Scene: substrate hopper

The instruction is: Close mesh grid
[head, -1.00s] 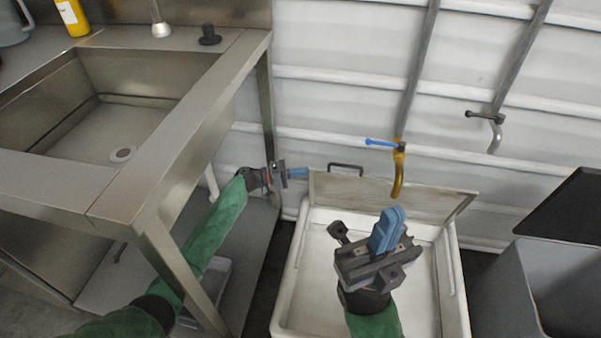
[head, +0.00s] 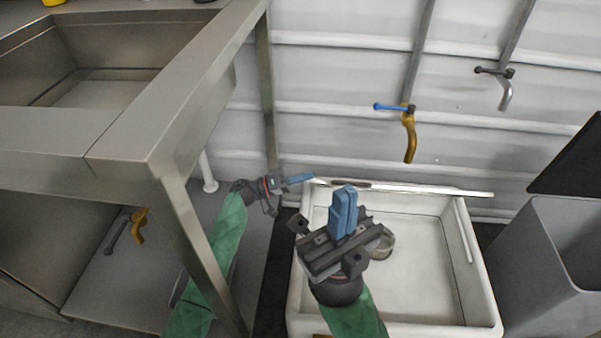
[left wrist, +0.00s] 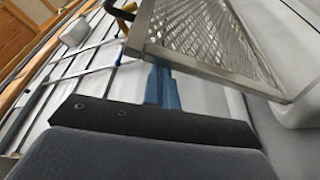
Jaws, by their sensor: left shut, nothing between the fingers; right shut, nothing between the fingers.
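The mesh grid (head: 420,187) stands raised at the back edge of the white hopper (head: 484,275). In the head view it is almost edge-on, a thin bright strip. In the left wrist view its metal frame and mesh (left wrist: 205,40) show at the top, tilted. My left gripper (head: 300,178) is shut and empty at the grid's left end. Its blue fingertips (left wrist: 162,85) are right by the frame; I cannot tell if they touch. My right gripper (head: 343,212) is shut and empty, above the hopper's left part, and hides some of its inside.
A steel sink table (head: 130,130) stands at left, its leg close to my left arm. A grey bin (head: 550,270) with a raised dark lid is at right. A yellow tap (head: 409,140) hangs above the grid. A round metal fitting (head: 385,246) sits inside the hopper.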

